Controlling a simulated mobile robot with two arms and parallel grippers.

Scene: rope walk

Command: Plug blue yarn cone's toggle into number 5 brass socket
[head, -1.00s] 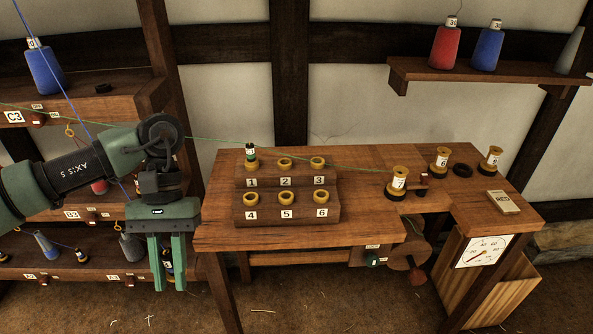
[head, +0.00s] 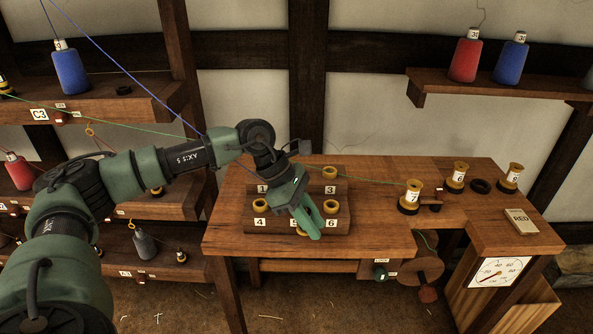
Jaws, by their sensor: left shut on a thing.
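A blue yarn cone (head: 70,68) stands on the upper left shelf. A blue yarn (head: 125,71) slopes down from the top left and passes behind my left arm. My left gripper (head: 314,236) is shut, its fingers tilted over the front row of the socket block (head: 337,189). Its grip and the blue yarn's toggle are hidden by the fingers. Sockets 4 (head: 260,204), 6 (head: 331,206) and 3 (head: 330,173) look empty. My right gripper is out of view.
A green yarn (head: 365,180) runs across behind my arm to a brass spool (head: 411,193). More spools (head: 456,175) and a dark ring (head: 480,186) are at the table's right. Red and blue cones (head: 466,58) stand on the right shelf. The front tabletop is clear.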

